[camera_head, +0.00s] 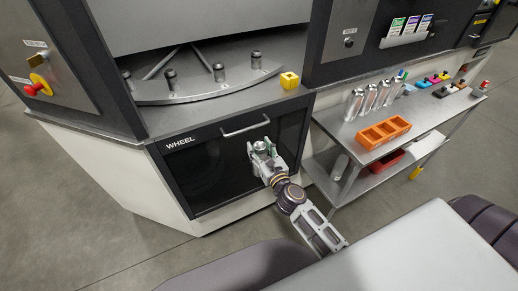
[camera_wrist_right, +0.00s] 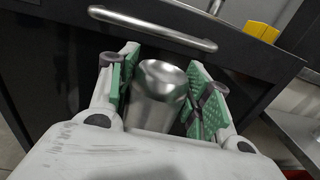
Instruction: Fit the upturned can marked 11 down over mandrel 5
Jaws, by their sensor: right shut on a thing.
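My right gripper (camera_head: 262,149) is in front of the dark door marked WHEEL, below the ledge with the mandrels. In the right wrist view, its green-padded fingers are shut on a plain silver can (camera_wrist_right: 158,95), whose hollowed round end shows. The can also shows small in the head view (camera_head: 260,146); no number is readable on it. Several short grey mandrels (camera_head: 218,72) stand on the curved wheel plate (camera_head: 205,91), above and behind the gripper. Their numbers cannot be read, so I cannot tell which is mandrel 5. My left gripper is out of view.
A door handle (camera_head: 245,126) is close behind the gripper and also crosses the right wrist view (camera_wrist_right: 150,28). A yellow block (camera_head: 289,80) sits on the ledge. Right of it, a steel side table (camera_head: 340,128) carries several silver cans (camera_head: 370,97) and an orange tray (camera_head: 384,133).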

